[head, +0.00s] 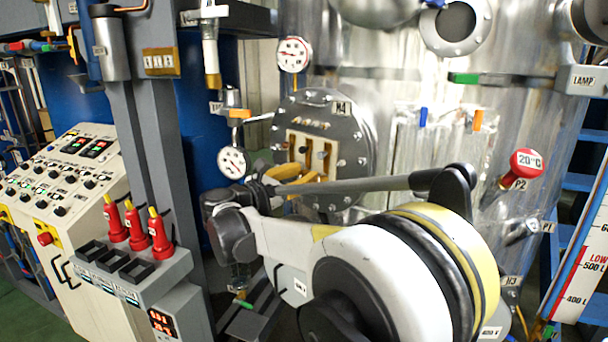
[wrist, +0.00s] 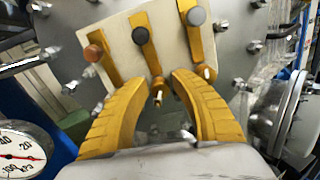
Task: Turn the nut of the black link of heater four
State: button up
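The round metal flange of heater four (head: 352,140), tagged with what looks like H4, carries a pale plate with yellow links. The wrist view shows three links on the plate (wrist: 120,30): one with a brown knob (wrist: 93,53), a middle one with a black knob (wrist: 140,35), and one with a grey knob (wrist: 196,16). A small metal nut (wrist: 158,96) is at the lower end of the black link. My gripper (wrist: 161,76) is open, its yellow fingers on either side of that nut. Contact cannot be told. In the head view my arm partly hides the flange.
A pressure gauge (wrist: 22,150) is close at the lower left of the wrist view, and a bolted port (wrist: 280,115) at the right. Flange bolts surround the plate. The head view shows another gauge (head: 234,162) left of the flange and a control console (head: 70,190) farther left.

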jog(key=v, duration=1.2)
jog(key=s+d+f+m+g+y+b, duration=0.25)
jog(key=s+d+f+m, duration=0.2)
jog(key=d, duration=0.65)
jog(key=s+d+f+m+g+y+b, duration=0.1)
jog(key=s+d+f+m+g+b, duration=0.35)
jog(key=d, duration=0.65)
jog(key=s+d+f+m+y+b, duration=0.3)
jog(key=s+f+m+y, duration=0.1)
jog(key=s+f+m, duration=0.4)
jog(key=s+d+f+m+y+b, duration=0.3)
jog(key=s+f+m, duration=0.6)
jog(key=s+f, duration=0.4)
jog(key=shift+d+f+m+y, duration=0.2)
jog(key=shift+d+m+y, duration=0.1)
jog(key=shift+d+y, duration=0.3)
